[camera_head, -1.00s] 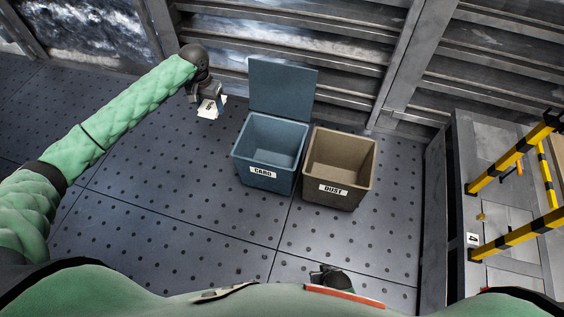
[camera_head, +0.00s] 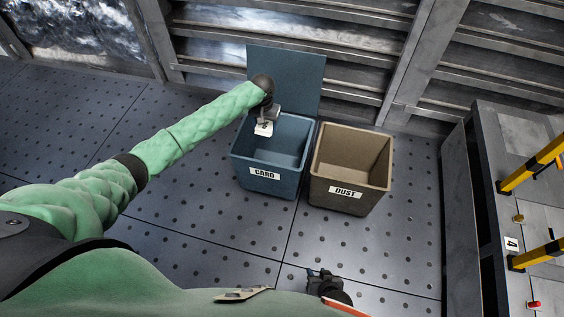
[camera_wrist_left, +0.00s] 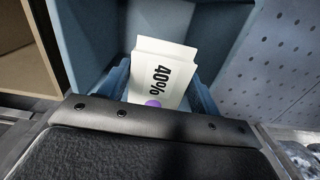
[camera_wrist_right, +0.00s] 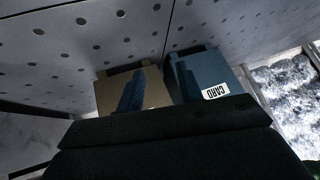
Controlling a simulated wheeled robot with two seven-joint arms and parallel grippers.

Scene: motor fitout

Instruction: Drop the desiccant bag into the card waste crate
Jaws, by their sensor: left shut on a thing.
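The desiccant bag (camera_head: 263,129) is a small white packet, held over the open mouth of the blue card waste crate (camera_head: 284,187). In the left wrist view the bag (camera_wrist_left: 165,62) shows "40%" and a purple dot. My left gripper (camera_head: 266,118) is shut on the bag, with a blue finger on each side of it in the wrist view. The crate's blue lid stands up at its back, and its front label reads CARD. My right gripper (camera_head: 325,282) is low in the head view, well apart from the crate; its jaws cannot be made out.
A brown DUST crate (camera_head: 337,200) stands open just right of the card crate. A grey bench (camera_head: 520,180) with yellow-black bars is at the far right. A slatted metal wall (camera_head: 360,60) is behind the crates. The dotted floor in front is clear.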

